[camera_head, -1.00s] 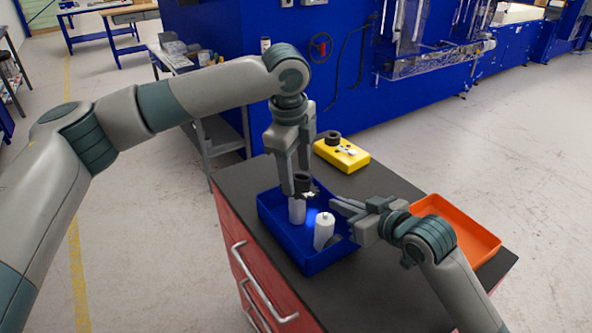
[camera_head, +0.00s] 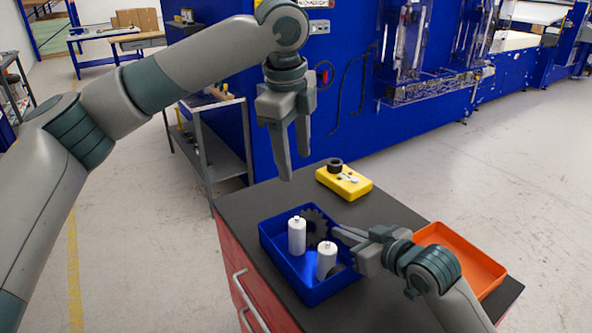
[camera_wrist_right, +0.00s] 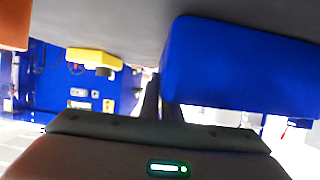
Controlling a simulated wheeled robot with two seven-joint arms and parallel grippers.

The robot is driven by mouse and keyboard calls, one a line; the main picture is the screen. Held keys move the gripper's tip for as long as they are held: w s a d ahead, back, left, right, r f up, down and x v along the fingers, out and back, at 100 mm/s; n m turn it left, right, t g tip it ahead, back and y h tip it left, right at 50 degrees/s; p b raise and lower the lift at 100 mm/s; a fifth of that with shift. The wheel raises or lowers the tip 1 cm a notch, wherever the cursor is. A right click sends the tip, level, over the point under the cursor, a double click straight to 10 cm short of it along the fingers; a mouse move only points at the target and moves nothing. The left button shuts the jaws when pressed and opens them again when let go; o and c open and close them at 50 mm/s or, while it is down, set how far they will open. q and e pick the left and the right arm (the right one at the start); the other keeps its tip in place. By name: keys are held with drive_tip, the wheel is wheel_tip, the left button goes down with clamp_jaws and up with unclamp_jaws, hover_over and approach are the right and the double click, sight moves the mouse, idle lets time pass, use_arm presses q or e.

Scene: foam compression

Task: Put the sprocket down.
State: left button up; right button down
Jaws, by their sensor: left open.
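A dark toothed sprocket (camera_head: 315,219) is in the blue tray (camera_head: 278,257), against its back-right side and behind two white cylinders. The rear cylinder hides part of it. My left gripper (camera_head: 293,168) is open and empty, high above the tray and clear of the sprocket. My right gripper (camera_head: 338,236) is low at the tray's right edge, close to the sprocket. I cannot tell whether it is open or shut, or whether it touches anything.
Two white cylinders (camera_head: 297,237) (camera_head: 327,260) stand in the blue tray. A dark part, mostly hidden, lies beside the front one. A yellow block (camera_head: 344,183) with a dark ring (camera_head: 335,164) sits behind. An orange tray (camera_head: 462,256) is at right.

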idle(0.3)
drive_tip(key=c, duration=1.9)
unclamp_jaws()
drive_tip(key=shift+s, duration=0.1)
drive_tip(key=v, duration=1.2)
drive_tip(key=shift+f, duration=0.15)
